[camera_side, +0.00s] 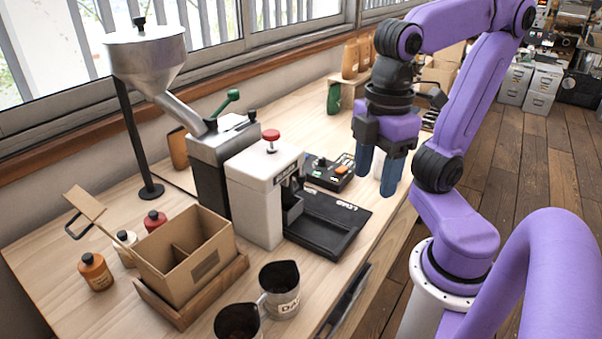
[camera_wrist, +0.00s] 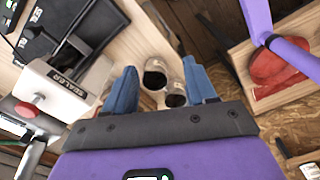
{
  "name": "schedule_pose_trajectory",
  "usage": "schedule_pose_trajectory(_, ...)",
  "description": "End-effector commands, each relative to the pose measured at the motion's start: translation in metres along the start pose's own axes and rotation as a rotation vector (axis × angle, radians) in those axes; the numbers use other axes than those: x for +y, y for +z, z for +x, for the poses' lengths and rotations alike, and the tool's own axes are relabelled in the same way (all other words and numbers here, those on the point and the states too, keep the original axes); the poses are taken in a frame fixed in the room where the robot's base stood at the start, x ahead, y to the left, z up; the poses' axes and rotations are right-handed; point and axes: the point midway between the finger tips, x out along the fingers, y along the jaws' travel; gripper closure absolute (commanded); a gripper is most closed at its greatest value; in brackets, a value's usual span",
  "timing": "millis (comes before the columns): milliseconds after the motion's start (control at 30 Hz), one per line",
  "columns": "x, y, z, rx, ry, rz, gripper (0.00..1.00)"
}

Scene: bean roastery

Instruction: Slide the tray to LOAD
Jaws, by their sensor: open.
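A flat black tray bed (camera_side: 334,225) with pale lettering lies on the bench, in front of the white sealer (camera_side: 258,194) with a red knob. A small dark block stands at the sealer's mouth; I cannot tell whether it is the sliding tray's handle. In the wrist view the black bed (camera_wrist: 92,18) is at the upper left, beside the sealer (camera_wrist: 75,88). My gripper (camera_side: 378,178) is open, with two blue fingers pointing down above the bench, to the right of the bed and apart from it. In the wrist view nothing is held between the fingers (camera_wrist: 162,88).
Two metal pitchers (camera_side: 280,289) stand at the front edge. A cardboard box (camera_side: 185,257) sits left, near several small bottles. A button panel (camera_side: 330,172) lies behind the bed. A grinder with a hopper (camera_side: 146,62) stands behind the sealer. The bench's right edge is close.

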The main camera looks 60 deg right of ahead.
Motion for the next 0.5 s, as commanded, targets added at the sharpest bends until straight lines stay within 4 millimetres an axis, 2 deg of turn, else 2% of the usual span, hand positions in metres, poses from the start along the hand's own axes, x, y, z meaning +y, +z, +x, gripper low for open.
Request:
schedule_pose_trajectory(267,0.037,-0.025,-0.006,-0.035,-0.041,0.408,0.44)
schedule_pose_trajectory(367,0.057,-0.034,-0.009,-0.047,-0.060,0.590,0.44)
schedule_pose_trajectory(500,0.095,-0.044,-0.012,-0.066,-0.095,0.888,0.44)
